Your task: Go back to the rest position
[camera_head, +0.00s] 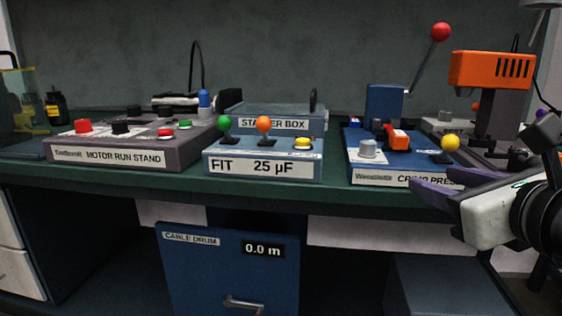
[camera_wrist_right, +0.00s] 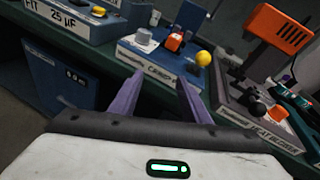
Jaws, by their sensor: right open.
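My right gripper (camera_head: 430,195) is at the right of the head view, in front of the crimp press box (camera_head: 365,172) and near the bench edge. Its purple fingers (camera_wrist_right: 152,98) are apart with nothing between them in the right wrist view. The fingers point toward the crimp press, which has a yellow knob (camera_head: 450,142) and a grey knob (camera_head: 368,149). The fingers overlap part of its front label in the head view. My left gripper does not show in either view.
The green bench (camera_head: 325,196) also carries a motor run stand (camera_head: 130,145), a starter box (camera_head: 270,118) with a "FIT 25 µF" front box (camera_head: 262,161), and an orange-topped machine (camera_head: 490,70). A blue cable drum cabinet (camera_head: 230,275) reading 0.0 m stands below the bench.

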